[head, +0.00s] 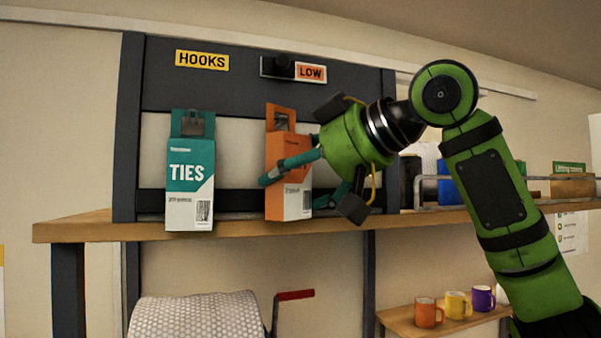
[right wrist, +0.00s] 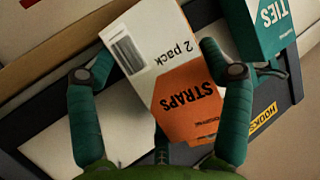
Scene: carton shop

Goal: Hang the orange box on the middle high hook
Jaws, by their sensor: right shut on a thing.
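The orange box (head: 283,150) is labelled STRAPS in the right wrist view (right wrist: 190,100), with a white lower part and a hang tab with a hole at its top. It is upright in front of the dark hook board (head: 232,90). My right gripper (head: 290,192) is shut on its lower part, with one finger on each side. A dark shape shows through the tab hole; I cannot tell whether a hook passes through it. The middle high hook cannot be picked out clearly. My left gripper is not in view.
A teal TIES box (head: 190,170) hangs to the left of the orange box. A HOOKS sign (head: 202,60) and a LOW label (head: 311,73) are above. A wooden shelf (head: 90,227) runs below. Mugs (head: 457,304) stand lower right.

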